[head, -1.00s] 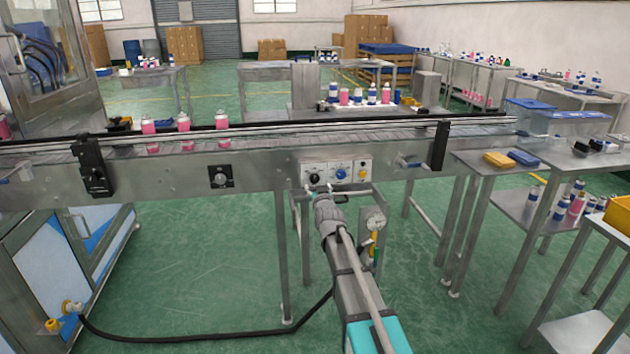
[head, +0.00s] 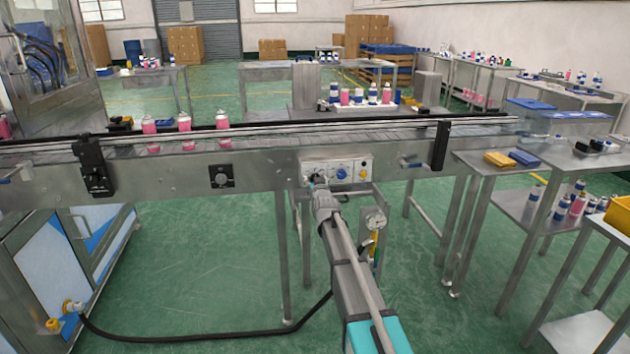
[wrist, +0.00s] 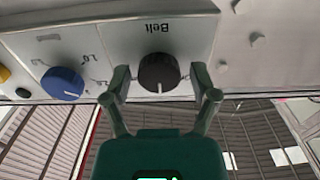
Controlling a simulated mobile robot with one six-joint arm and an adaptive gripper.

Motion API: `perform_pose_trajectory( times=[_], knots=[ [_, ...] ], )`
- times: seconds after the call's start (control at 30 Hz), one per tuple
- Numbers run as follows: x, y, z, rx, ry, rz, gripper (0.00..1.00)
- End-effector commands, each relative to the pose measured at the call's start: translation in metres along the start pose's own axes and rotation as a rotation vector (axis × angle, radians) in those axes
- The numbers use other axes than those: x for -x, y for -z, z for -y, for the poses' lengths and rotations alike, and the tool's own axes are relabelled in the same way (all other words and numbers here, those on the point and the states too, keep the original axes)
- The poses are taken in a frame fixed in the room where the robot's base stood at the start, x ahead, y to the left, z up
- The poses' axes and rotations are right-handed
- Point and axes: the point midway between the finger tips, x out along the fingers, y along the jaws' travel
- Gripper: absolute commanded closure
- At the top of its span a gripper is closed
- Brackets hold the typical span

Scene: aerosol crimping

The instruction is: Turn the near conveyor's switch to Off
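The near conveyor (head: 262,171) runs across the head view with a control panel (head: 352,167) on its front side. In the wrist view the panel is upside down and shows a black round knob (wrist: 159,72) under the label "Belt", with a white pointer line. My gripper (wrist: 161,78) has its two fingers spread, one on each side of the black knob. I cannot tell whether they touch it. In the head view my gripper (head: 317,183) is at the panel's left end and covers the black knob there.
A blue knob (wrist: 62,84) sits beside the black one, and it also shows in the head view (head: 341,174). Pink bottles (head: 184,122) stand on the conveyor at left. A gauge (head: 375,219) hangs below the panel. A side table (head: 478,163) stands at right.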

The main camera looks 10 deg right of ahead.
Motion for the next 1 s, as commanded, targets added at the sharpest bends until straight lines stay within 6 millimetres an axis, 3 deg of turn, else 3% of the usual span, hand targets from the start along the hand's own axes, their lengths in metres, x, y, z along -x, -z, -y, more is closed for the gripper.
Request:
perform_pose_trajectory(
  times=[0.03,0.33,0.67,1.0],
  knots=[
    [0.0,0.0,-0.0002,0.0,0.0,0.0,0.43],
    [-0.0001,0.0,-0.0005,0.0,-0.001,0.0,0.98],
    [-0.0004,0.0006,-0.0003,0.032,0.002,-0.003,0.98],
    [-0.0008,0.0008,-0.0006,0.208,0.002,-0.004,0.98]
  ],
)
